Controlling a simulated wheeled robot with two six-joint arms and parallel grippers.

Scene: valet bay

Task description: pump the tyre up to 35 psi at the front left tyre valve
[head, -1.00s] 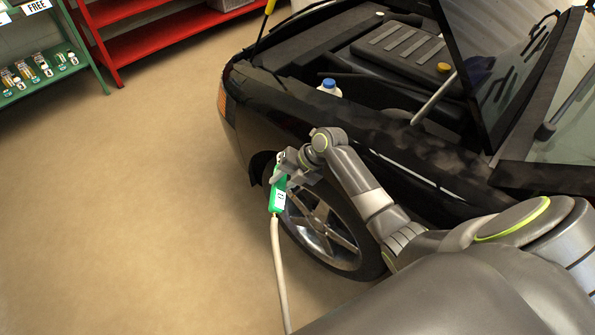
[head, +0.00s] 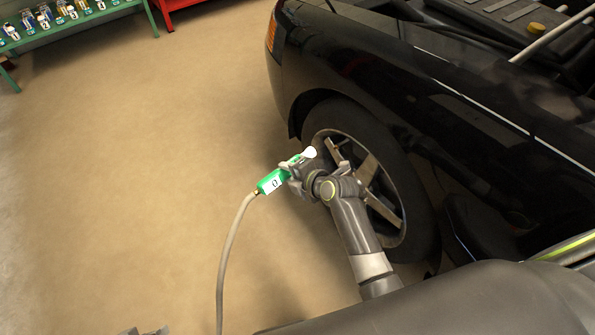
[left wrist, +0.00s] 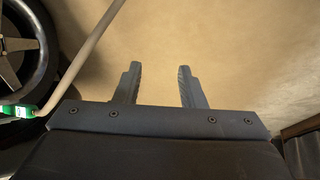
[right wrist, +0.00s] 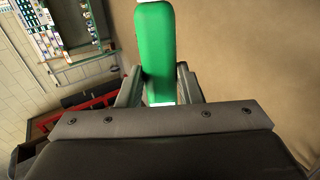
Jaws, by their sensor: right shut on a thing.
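My right gripper (head: 296,172) is shut on the green inflator handle (head: 271,183), which has a small display and a pale hose (head: 226,250) hanging from its lower end. The handle's white tip (head: 309,153) points at the front left wheel (head: 367,185), in front of the rim. The handle also fills the top middle of the right wrist view (right wrist: 156,50), between the fingers. I cannot make out the valve, nor read the display. My left gripper (left wrist: 160,85) is open and empty above bare floor, with the hose and wheel to its left.
The black car (head: 400,85) with its hood up takes the right side. A green shelf (head: 80,20) with several small bottles stands at the far left, beside a red rack (head: 172,5). The tan floor left of the wheel is clear.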

